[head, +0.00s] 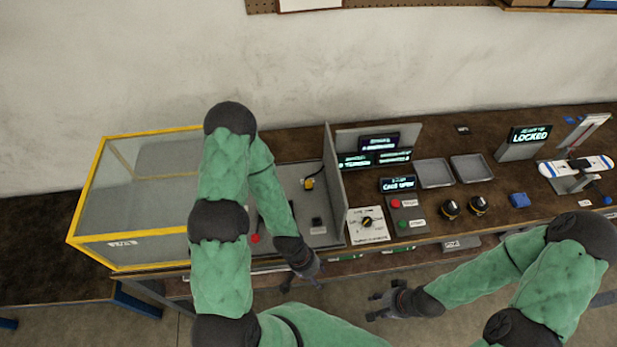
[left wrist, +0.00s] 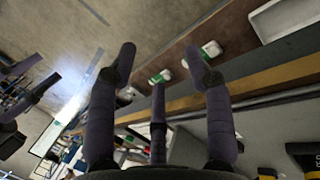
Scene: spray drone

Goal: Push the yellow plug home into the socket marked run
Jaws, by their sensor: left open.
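The yellow plug (head: 309,183) appears as a small yellow piece with a dark cable on the grey panel behind my left forearm in the head view. A small black block (head: 317,222) sits on the same panel, nearer the front. I cannot read a mark saying run, so I cannot tell which part is that socket. My left gripper (head: 302,286) is at the bench's front edge, in front of the panel and apart from the plug. It is open and empty, fingers spread in the left wrist view (left wrist: 165,75). My right gripper (head: 376,306) is empty, fingers apart, in front of the bench.
A yellow-framed clear enclosure (head: 86,190) stands at the left. A grey upright divider (head: 334,180) borders the panel on its right. A red button (head: 254,238) is by my left forearm. A dial card (head: 368,224), screens and trays (head: 434,173) stand further right.

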